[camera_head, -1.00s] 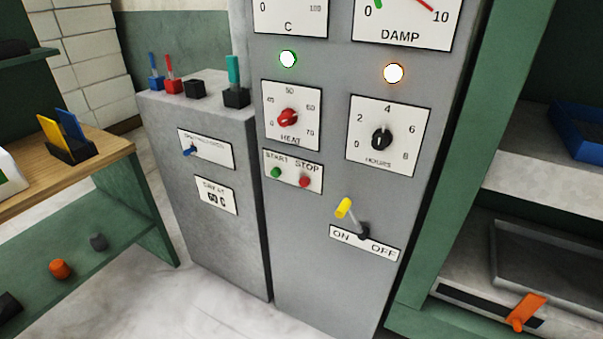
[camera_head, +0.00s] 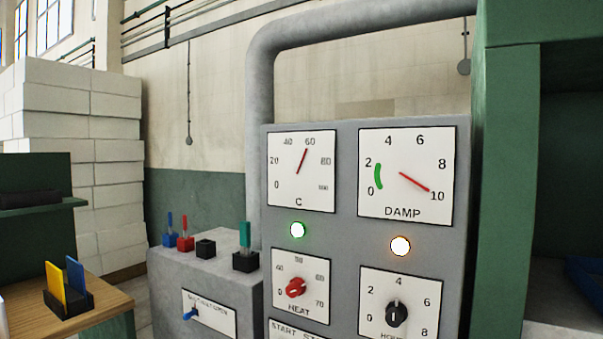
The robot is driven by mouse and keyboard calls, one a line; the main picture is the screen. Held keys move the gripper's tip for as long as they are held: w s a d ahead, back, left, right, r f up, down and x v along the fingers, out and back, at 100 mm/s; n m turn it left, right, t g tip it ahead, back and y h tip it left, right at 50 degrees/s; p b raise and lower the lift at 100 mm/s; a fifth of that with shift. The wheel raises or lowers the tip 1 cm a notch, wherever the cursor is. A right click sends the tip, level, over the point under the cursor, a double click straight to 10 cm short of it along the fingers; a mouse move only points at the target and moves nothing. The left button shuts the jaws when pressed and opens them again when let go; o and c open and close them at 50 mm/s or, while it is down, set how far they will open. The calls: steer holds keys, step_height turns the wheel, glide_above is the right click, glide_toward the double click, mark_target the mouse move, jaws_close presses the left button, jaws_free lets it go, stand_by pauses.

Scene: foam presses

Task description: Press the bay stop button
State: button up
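The grey control cabinet (camera_head: 348,230) fills the middle of the head view. The START/STOP plate (camera_head: 297,331) shows only its top edge at the bottom of the view, and its buttons are cut off below. Above it are the HEAT dial (camera_head: 295,288) with a red knob and the HOURS dial (camera_head: 397,314) with a black knob. A green lamp (camera_head: 297,230) and an amber lamp (camera_head: 400,246) are lit. The C gauge (camera_head: 302,172) points near 60, and the DAMP gauge (camera_head: 405,174) points near 10. My gripper is not in view.
A lower grey box (camera_head: 205,281) stands left of the cabinet with several coloured handles on top and a blue lever on its front. A wooden bench (camera_head: 108,299) is at the left. A green frame (camera_head: 506,180) stands close on the right. A grey pipe (camera_head: 258,110) rises behind.

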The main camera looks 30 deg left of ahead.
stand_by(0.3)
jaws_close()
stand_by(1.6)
